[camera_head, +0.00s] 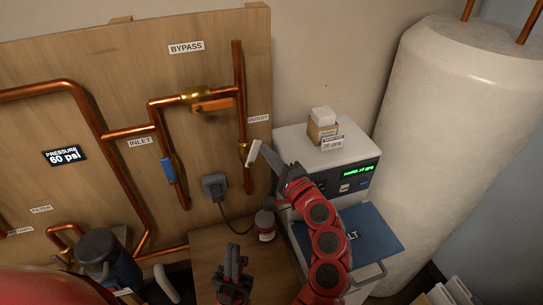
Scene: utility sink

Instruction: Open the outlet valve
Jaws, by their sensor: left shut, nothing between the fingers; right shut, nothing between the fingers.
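The outlet valve (243,153) is a brass fitting on the vertical copper pipe at the right of the wooden panel, below the partly covered OUTLET label (258,119). A pale lever-like handle (253,153) sits at its right side, slightly tilted from the pipe. My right gripper (285,173) is shut and empty, just right of and below this handle. Its fingertips are small and dark, and I cannot tell whether they touch the handle. My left gripper (233,252) is shut and empty, low in the view, well below the valve.
The bypass valve has an orange handle (213,104), and the inlet valve a blue one (168,169). A plug (214,187) with a cord is on the panel. A white softener unit (348,162) with small boxes (322,125) stands at right, beside a large white tank (440,130).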

